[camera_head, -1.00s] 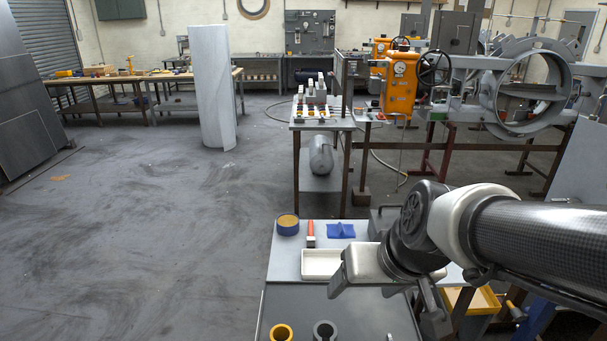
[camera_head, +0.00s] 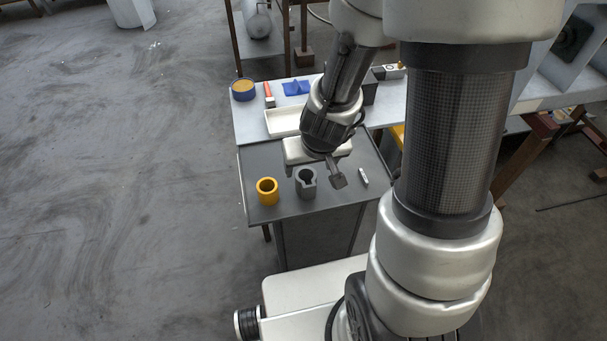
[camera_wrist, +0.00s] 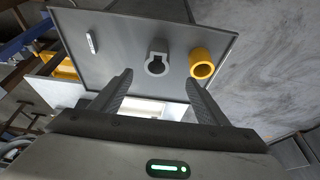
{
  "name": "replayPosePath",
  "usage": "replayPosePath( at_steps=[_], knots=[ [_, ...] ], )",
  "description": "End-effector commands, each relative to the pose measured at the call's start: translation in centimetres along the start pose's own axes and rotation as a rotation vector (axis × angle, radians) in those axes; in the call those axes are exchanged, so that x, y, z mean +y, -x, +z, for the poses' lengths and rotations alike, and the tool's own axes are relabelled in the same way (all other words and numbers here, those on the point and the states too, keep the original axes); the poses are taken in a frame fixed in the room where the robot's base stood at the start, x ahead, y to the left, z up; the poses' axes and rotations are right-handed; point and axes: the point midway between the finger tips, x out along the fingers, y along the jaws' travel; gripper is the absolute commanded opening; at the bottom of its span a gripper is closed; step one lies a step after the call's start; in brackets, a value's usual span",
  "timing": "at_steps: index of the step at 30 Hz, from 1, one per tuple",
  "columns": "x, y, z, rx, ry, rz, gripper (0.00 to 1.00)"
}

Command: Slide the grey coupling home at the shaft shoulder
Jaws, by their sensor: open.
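The grey coupling (camera_head: 306,184) is a short ring with a slot in its side, standing on the dark grey work surface (camera_head: 262,160) just right of a yellow ring (camera_head: 267,192). In the wrist view the coupling (camera_wrist: 157,58) shows as a keyhole-shaped ring, ahead of and roughly between the fingers, with the yellow ring (camera_wrist: 202,66) to its right. My gripper (camera_wrist: 159,78) is open and empty, apart from the coupling. In the head view my gripper (camera_head: 338,179) is partly hidden by its wrist, beside the coupling. I cannot make out the shaft shoulder.
A small pale cylinder (camera_head: 363,178) lies right of the gripper. The surface's front edge lies close to both rings.

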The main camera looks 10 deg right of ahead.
Motion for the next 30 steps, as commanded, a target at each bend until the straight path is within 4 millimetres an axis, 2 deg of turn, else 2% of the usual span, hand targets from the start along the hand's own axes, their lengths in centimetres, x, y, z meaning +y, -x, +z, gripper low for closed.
replayPosePath(
  at_steps=[1,7,17,25,30],
  knots=[
    [0.1,-1.9,0.4,-0.004,-0.003,0.000,0.69],
    [0.1,-5.7,0.3,-0.004,-0.003,-0.001,0.69],
    [0.2,-8.3,0.0,-0.002,-0.001,-0.001,0.69],
    [0.7,-12.1,-0.2,-0.003,0.000,-0.002,0.69],
    [0.7,-12.8,-0.2,0.000,0.000,-0.002,0.69]
  ],
)
